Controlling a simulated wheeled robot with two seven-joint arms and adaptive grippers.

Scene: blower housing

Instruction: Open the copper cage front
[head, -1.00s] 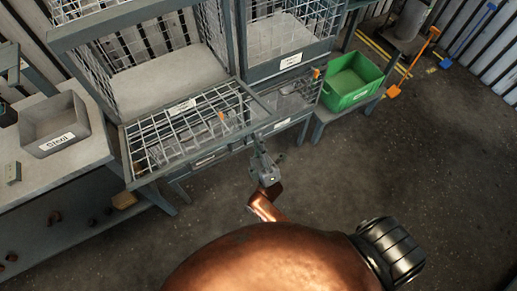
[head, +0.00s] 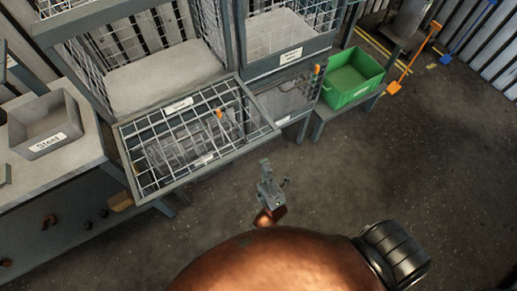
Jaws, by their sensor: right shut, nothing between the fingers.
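The copper cage front appears to be the grey-framed mesh panel (head: 160,187) of the left cage, though its label (head: 178,105) is too small to read surely. It is swung down and out from the cage's lower front edge, leaving the cage (head: 160,75) open with its pale floor showing. A small orange piece (head: 219,113) shows at the panel. My right gripper (head: 265,163) is shut and empty, just below and right of the panel's near right corner, and looks apart from it. My left gripper is not in view.
A second mesh cage (head: 290,60) stands to the right, above a lower mesh compartment (head: 297,95). A green bin (head: 352,78) stands further right. A grey bin labelled Steel (head: 45,125) sits on the left bench. An orange shovel (head: 412,62) leans behind. The floor on the right is clear.

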